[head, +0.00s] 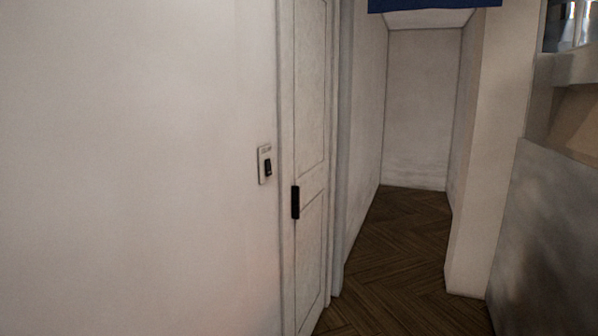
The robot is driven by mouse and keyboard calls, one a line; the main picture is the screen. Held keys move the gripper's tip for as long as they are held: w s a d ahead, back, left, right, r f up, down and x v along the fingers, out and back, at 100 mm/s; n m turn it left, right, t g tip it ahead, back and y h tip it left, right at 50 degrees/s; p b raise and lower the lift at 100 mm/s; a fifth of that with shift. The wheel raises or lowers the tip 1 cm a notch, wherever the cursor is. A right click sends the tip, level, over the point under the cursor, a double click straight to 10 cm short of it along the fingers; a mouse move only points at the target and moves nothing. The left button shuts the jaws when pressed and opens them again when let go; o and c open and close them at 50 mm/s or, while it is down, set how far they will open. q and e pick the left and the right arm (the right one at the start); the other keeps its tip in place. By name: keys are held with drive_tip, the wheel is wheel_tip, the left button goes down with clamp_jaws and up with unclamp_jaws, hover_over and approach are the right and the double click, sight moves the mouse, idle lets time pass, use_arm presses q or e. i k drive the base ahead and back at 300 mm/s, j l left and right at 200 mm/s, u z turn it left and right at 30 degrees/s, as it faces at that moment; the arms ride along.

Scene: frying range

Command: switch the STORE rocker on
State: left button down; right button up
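A small pale switch plate (261,171) is fixed on the white wall at about the middle of the head view, just left of the door frame. It carries a dark rocker (268,167). Some lettering sits above the rocker, but it is too small to read, so I cannot tell whether it says STORE. I cannot tell which way the rocker is tipped. Neither of my grippers is in view.
A white panelled door (311,130) with a black handle (295,202) stands shut right of the switch. A narrow passage with a dark herringbone floor (400,250) runs beyond it. A grey panel (545,240) stands at the right.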

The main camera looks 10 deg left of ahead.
sight(267, 163)
drive_tip(key=i+z, duration=0.1)
drive_tip(key=i, duration=1.05)
